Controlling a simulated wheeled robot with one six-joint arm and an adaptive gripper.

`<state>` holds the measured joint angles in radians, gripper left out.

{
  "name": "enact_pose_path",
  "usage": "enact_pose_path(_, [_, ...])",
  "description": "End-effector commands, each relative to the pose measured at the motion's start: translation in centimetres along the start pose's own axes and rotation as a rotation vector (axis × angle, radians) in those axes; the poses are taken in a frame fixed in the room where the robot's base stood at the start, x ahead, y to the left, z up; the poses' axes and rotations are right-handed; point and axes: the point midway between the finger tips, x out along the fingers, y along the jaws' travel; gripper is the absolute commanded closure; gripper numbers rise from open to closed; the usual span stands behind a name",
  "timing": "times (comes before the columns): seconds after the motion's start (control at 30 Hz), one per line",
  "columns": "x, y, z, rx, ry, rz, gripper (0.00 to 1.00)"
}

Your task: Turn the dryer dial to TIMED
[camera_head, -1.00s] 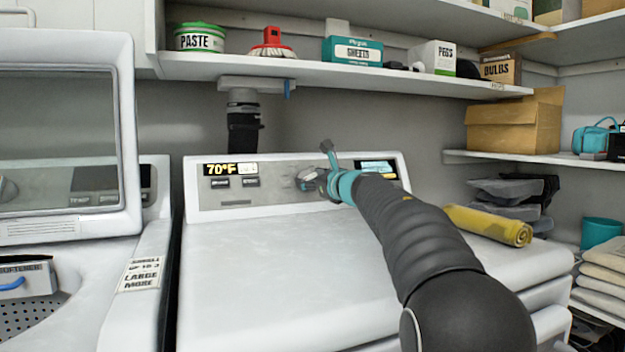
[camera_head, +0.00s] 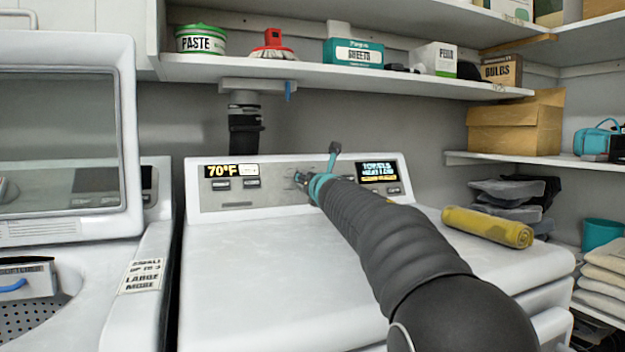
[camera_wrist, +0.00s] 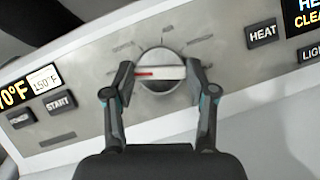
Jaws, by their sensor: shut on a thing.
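The dryer (camera_head: 270,270) is white, with a grey control panel along its back. Its round dial (camera_wrist: 159,58) shows in the wrist view, with a pale bar across it and a red mark at the bar's left. My gripper (camera_wrist: 160,76) has one finger at each end of the bar and is shut on the dial. Tick marks and small labels surround the dial; they are too blurred to read. In the head view my gripper (camera_head: 306,186) is at the panel and mostly hides the dial.
The panel has a 70°F display (camera_head: 222,170) on the left and a lit text display (camera_head: 377,172) on the right. A HEAT button (camera_wrist: 263,34) is right of the dial. A yellow roll (camera_head: 488,227) lies on the dryer's right side. A shelf (camera_head: 350,78) runs above.

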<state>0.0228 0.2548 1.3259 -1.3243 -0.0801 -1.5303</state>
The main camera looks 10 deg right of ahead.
Motion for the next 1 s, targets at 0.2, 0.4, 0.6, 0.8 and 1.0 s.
enact_pose_path(0.2, [0.0,0.15,0.15,0.07,-0.001,-0.033,0.78])
enact_pose_path(0.4, [0.0,0.18,0.16,0.119,-0.002,-0.057,0.78])
enact_pose_path(0.6, [0.0,0.25,0.19,0.167,-0.003,-0.083,0.78])
enact_pose_path(0.8, [0.01,0.27,0.23,0.231,-0.002,-0.115,0.78])
enact_pose_path(1.0, [0.02,0.48,0.32,0.362,-0.003,-0.179,0.78])
